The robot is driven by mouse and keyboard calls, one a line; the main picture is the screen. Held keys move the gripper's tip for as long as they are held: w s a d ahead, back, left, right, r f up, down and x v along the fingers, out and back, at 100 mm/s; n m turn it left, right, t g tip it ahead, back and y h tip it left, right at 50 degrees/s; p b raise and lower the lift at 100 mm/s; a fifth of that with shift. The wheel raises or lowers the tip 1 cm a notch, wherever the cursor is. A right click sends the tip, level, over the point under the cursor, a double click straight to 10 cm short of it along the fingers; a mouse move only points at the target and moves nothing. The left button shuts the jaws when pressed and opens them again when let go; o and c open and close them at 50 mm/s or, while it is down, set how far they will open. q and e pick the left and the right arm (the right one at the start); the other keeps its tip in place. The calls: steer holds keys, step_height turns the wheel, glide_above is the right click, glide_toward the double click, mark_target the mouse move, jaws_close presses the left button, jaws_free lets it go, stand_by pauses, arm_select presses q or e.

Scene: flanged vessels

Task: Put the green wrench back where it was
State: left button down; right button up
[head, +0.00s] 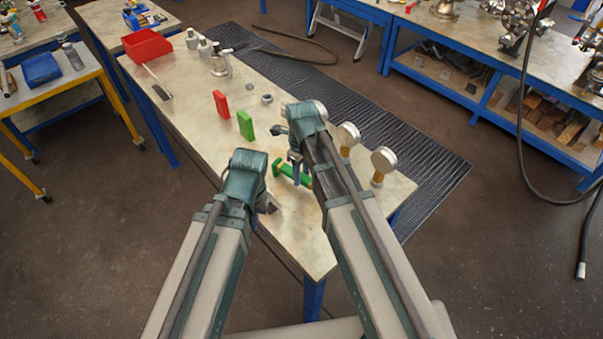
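The green wrench (283,171) is at the middle of the workbench (325,250), just past my grippers and partly hidden by the right one. My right gripper (297,176) points down over it, its fingers overlapping the wrench in the picture. I cannot tell whether they are closed on it, or whether the wrench touches the bench. My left gripper (269,205) is low over the bench, left of and nearer than the wrench. It is mostly hidden by its wrist, and its opening cannot be made out.
A red bin (147,47) and metal vessels (220,64) are at the far end.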

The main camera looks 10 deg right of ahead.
steer(key=o, duration=0.4)
steer(key=shift+r, duration=0.1)
step_height(320, 180, up, 14)
steer(key=p, duration=1.4)
steer(key=shift+f, duration=0.2)
